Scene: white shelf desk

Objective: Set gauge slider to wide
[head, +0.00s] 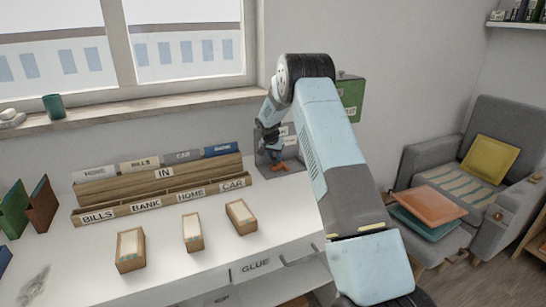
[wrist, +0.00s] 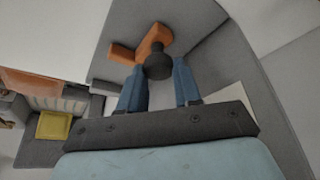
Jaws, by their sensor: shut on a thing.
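The gauge is a grey panel (head: 296,153) at the right end of the desk, with white labels on its face. Its orange slider (head: 279,168) is low on the panel in the head view. In the wrist view the orange piece (wrist: 124,54) lies against the grey panel (wrist: 205,58), with a black knob (wrist: 158,63) in front of it. My gripper (head: 272,140) reaches down at the panel. In the wrist view its blue fingers (wrist: 160,72) are on either side of the knob and shut on it. Which label the slider stands at cannot be told.
A wooden file rack (head: 160,184) with labelled sections stands left of the gauge. Several small card boxes (head: 192,232) stand on the white desk (head: 200,268) in front. A green box (head: 351,95) is behind my arm. An armchair (head: 425,165) stands at right.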

